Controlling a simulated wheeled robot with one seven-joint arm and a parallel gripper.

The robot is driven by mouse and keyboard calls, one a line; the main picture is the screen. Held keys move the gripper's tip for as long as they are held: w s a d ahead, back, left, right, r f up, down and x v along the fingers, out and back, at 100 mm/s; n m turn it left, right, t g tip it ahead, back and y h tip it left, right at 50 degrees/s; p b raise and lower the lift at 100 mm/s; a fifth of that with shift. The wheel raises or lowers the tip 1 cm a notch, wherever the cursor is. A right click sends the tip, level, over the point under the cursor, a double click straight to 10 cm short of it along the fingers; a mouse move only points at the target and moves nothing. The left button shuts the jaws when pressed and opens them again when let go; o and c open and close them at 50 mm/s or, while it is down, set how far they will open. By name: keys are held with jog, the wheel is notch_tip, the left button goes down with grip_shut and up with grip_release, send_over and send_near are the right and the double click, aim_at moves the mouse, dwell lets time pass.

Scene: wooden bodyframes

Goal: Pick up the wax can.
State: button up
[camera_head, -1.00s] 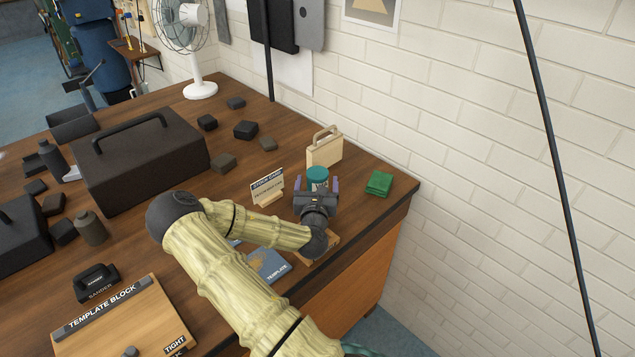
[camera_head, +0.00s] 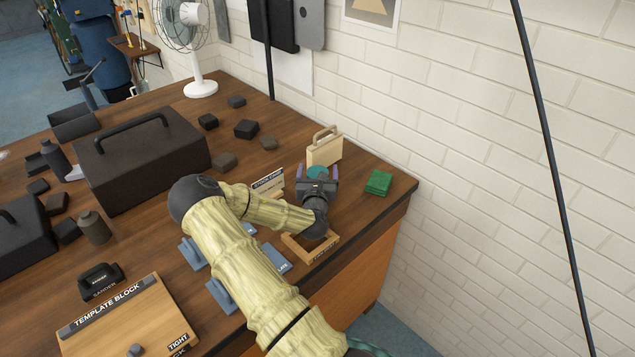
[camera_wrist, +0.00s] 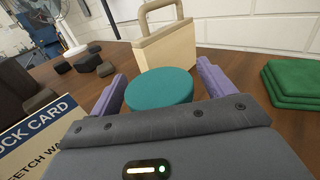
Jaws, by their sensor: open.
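The wax can has a round teal lid. In the head view the teal lid of the wax can (camera_head: 317,172) shows just beyond my gripper, and most of its body is hidden. In the wrist view the wax can (camera_wrist: 159,88) stands between the two purple fingers of my gripper (camera_wrist: 160,90), with a small gap on each side. My gripper (camera_head: 317,174) is open around the can, low over the right end of the workbench. I cannot tell how far down the can the fingers reach.
A cream handled block (camera_head: 324,150) stands just behind the can. Green folded cloths (camera_head: 378,182) lie to the right. A stock card (camera_head: 268,184) stands close on the left. A wooden tray (camera_head: 328,247) lies under my wrist near the bench's front edge. A brick wall is behind.

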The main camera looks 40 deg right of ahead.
dwell(0.3)
jog(key=c, duration=1.3)
jog(key=shift+r, duration=0.15)
notch_tip(320, 180, up, 10)
jog(key=shift+f+b, duration=0.1)
jog(key=shift+b, duration=0.35)
